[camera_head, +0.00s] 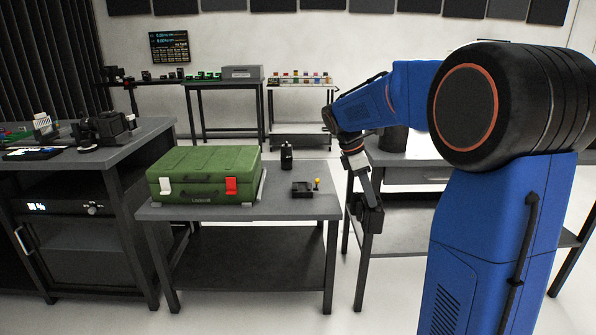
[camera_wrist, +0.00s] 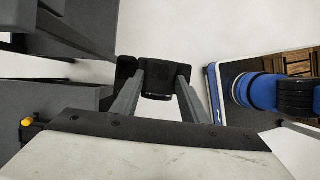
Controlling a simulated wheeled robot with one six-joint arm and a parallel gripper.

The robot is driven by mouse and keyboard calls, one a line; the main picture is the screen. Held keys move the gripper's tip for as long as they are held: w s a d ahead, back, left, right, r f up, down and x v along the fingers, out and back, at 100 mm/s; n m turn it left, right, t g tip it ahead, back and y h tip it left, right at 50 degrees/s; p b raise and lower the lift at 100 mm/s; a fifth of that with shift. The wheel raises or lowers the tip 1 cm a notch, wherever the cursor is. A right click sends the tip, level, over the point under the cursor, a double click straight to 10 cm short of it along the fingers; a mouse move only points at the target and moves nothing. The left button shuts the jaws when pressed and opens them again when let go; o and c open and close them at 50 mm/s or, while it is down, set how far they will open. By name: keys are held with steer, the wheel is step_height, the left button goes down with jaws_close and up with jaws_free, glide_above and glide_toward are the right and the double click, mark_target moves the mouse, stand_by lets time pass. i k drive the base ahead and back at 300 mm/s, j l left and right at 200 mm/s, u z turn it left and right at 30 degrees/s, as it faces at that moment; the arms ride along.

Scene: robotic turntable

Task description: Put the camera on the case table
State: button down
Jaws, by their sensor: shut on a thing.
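My gripper (camera_head: 368,196) points down just right of the case table (camera_head: 240,210) in the head view. It is shut on a dark blocky thing that looks like the camera (camera_head: 369,218). In the wrist view the camera (camera_wrist: 165,78) sits between the two finger ends, above the floor and apart from the table; its details are too dark to read. The case table has a grey top and carries a closed green case (camera_head: 205,170) with a white and a red latch. The case table's edge also shows at left in the wrist view.
Bare tabletop lies along the front right. Another table (camera_head: 410,176) stands behind my arm; a workbench (camera_head: 90,150) stands at left.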

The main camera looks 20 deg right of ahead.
mark_target(312, 178)
steer(key=i, duration=1.75)
